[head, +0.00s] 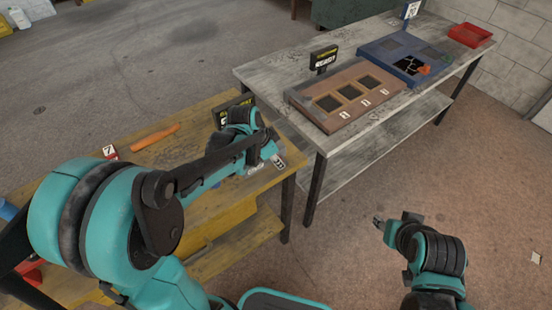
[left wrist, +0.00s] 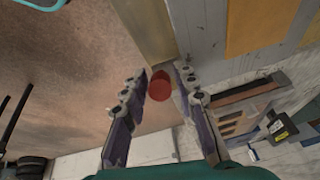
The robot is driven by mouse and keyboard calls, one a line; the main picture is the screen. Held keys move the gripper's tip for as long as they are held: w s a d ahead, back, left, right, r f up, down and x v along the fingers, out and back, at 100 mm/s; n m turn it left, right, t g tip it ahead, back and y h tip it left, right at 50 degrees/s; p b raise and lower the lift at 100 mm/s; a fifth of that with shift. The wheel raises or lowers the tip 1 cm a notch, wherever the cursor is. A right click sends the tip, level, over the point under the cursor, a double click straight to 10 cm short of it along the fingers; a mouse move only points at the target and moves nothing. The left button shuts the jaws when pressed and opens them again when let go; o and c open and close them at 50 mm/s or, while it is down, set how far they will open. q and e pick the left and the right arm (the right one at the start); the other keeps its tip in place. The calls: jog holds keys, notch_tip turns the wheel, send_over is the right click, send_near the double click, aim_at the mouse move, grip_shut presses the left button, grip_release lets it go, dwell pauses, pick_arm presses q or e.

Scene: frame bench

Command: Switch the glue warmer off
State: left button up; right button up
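I cannot clearly make out the glue warmer or its switch. In the head view my left arm reaches over the wooden bench (head: 160,157) and covers much of it. My left gripper (head: 267,160) is near that bench's right end. In the left wrist view its fingers (left wrist: 160,82) are apart. A dark red round thing (left wrist: 159,87) shows between the fingertips, with a gap on both sides; I cannot tell what it belongs to. A black and yellow sign (head: 223,117) stands behind my arm, partly hidden. My right gripper (head: 378,221) is over bare floor, too small to read.
An orange-handled tool (head: 155,137) and a number card (head: 109,151) lie on the wooden bench. The grey bench (head: 270,76) to the right holds a brown tray (head: 318,113), a blue tray (head: 375,51), a red bin (head: 470,35) and a sign (head: 324,58).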

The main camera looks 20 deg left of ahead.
pick_arm(q)
grip_shut()
jog(key=shift+s+a+f+t+h+b, duration=0.25)
jog(key=shift+s+f+t+h+b, duration=0.1)
jog(key=shift+t+h, duration=0.2)
jog(key=shift+w+d+r, duration=0.1)
jog(key=shift+o, duration=1)
grip_release()
jog(key=v, duration=1.2)
jog(key=shift+s, duration=0.25)
